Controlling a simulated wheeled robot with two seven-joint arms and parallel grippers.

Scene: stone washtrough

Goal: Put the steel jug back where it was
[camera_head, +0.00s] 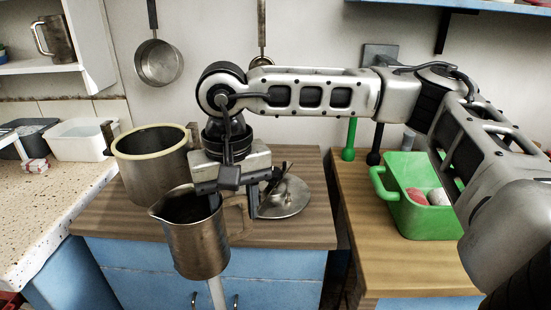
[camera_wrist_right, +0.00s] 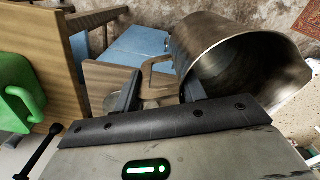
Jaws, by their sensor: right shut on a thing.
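The steel jug (camera_head: 196,248) hangs in front of the wooden counter in the head view, roughly upright with its spout to the left. My right gripper (camera_head: 230,196) is above its right side, shut on its handle (camera_head: 240,222). In the right wrist view the jug (camera_wrist_right: 212,35) shows its open mouth, and the handle is between the fingers of the right gripper (camera_wrist_right: 161,88). The inside looks dark; I cannot tell whether it holds anything. My left gripper is not in view.
A big pot (camera_head: 150,178) with a cream rim stands on the wooden counter (camera_head: 105,215) behind the jug. A round metal lid (camera_head: 292,203) lies to the right. A green basket (camera_head: 408,212) stands on the right counter. Another metal jug (camera_head: 56,40) is on the upper-left shelf.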

